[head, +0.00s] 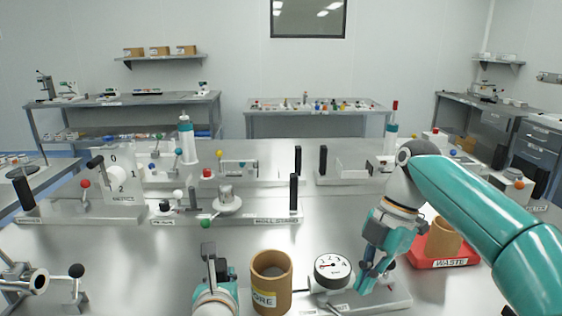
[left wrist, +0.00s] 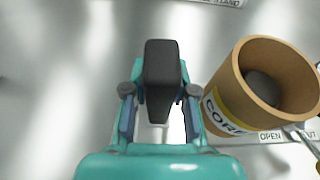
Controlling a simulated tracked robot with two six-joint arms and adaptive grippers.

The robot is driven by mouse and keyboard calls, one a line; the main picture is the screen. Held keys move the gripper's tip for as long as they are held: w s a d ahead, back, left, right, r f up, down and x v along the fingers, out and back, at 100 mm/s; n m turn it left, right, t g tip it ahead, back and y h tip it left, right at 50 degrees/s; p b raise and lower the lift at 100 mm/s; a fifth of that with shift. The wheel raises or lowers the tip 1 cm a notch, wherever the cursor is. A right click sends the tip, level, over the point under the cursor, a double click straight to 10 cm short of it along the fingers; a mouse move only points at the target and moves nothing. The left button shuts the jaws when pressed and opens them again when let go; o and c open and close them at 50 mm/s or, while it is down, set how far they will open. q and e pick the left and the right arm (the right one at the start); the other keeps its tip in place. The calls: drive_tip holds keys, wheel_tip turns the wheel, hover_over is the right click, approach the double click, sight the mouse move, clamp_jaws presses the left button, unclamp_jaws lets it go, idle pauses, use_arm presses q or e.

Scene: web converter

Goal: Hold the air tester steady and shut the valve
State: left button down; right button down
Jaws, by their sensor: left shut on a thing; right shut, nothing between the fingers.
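The air tester has a white round dial (head: 332,266) at the front, with a grey base plate (head: 396,300) to its right. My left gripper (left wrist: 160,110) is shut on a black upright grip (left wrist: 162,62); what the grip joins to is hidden. In the head view, the left gripper (head: 211,272) is left of the brown core tube. An OPEN label (left wrist: 270,137) and a metal lever (left wrist: 302,138) with a yellowish end, apparently the valve's, show beside the core in the left wrist view. My right gripper (head: 364,284) is shut and empty, pointing down just right of the dial.
The brown core tube (head: 286,291) stands between my left gripper and the dial. A red WASTE tray (head: 430,262) with a brown tube lies right of my right gripper. Several fixtures with levers line the table behind. Bare steel (head: 130,270) is free at left.

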use_arm(q)
drive_tip(key=shift+s+f, duration=0.1)
drive_tip(key=shift+f, duration=0.15)
drive_tip(key=c, duration=1)
unclamp_jaws()
drive_tip(key=shift+o, duration=0.8)
drive_tip(key=shift+r, duration=0.2)
drive_tip(key=shift+r, duration=0.1)
drive_tip(key=v, duration=1.1)
drive_tip(key=shift+s, duration=0.35)
